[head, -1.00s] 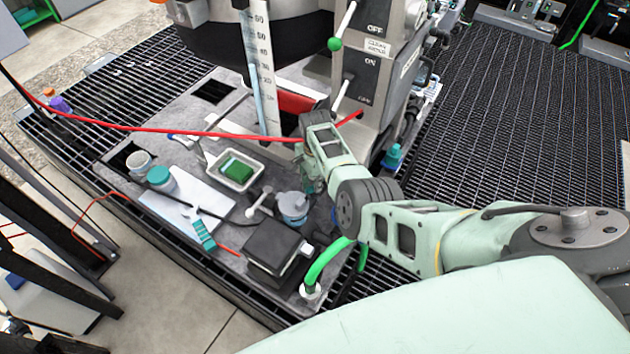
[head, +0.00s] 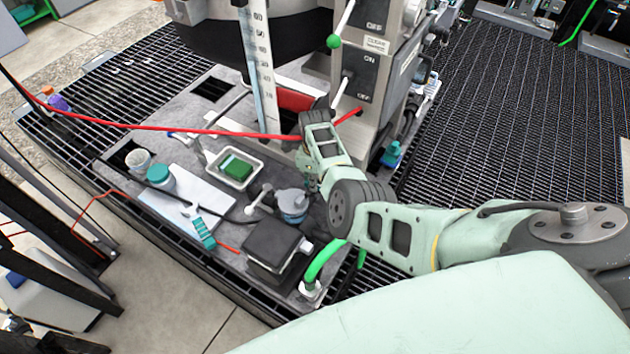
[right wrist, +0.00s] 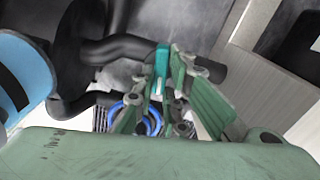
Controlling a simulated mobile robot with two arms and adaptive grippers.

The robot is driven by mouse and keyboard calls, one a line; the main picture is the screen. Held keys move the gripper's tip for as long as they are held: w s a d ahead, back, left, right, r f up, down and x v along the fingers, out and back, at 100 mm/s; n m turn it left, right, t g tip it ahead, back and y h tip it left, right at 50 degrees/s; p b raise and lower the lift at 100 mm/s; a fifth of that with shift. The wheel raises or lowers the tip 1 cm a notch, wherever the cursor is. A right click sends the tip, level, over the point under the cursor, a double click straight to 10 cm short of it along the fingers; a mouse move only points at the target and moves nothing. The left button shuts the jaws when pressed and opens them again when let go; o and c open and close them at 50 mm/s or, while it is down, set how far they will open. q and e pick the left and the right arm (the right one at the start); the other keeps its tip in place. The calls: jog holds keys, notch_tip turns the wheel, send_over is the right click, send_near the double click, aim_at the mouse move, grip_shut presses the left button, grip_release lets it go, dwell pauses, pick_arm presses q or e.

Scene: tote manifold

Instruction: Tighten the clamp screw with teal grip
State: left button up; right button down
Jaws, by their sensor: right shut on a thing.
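In the right wrist view, the teal grip (right wrist: 162,62) of the clamp screw stands between the fingertips of my right gripper (right wrist: 170,75). The fingers are shut on it. It sits close to a dark pipe (right wrist: 120,48); the screw's lower part is hidden by the fingers. In the head view, my right gripper (head: 308,168) is low beside the grey control column, and my wrist hides the clamp screw there. My left gripper is not in view.
The control column (head: 385,75) with levers stands behind my right wrist. A red line (head: 200,132) runs across to it. A white tray with green contents (head: 262,159), a teal-lidded jar (head: 160,175), a dark box (head: 272,243) and a green hose (head: 322,258) crowd the bench.

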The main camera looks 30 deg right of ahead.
jog(key=shift+m, duration=1)
jog(key=c, duration=1.8)
grip_release()
notch_tip(320, 180, up, 12)
jog(key=shift+s+f, duration=0.1)
jog(key=shift+s, duration=0.05)
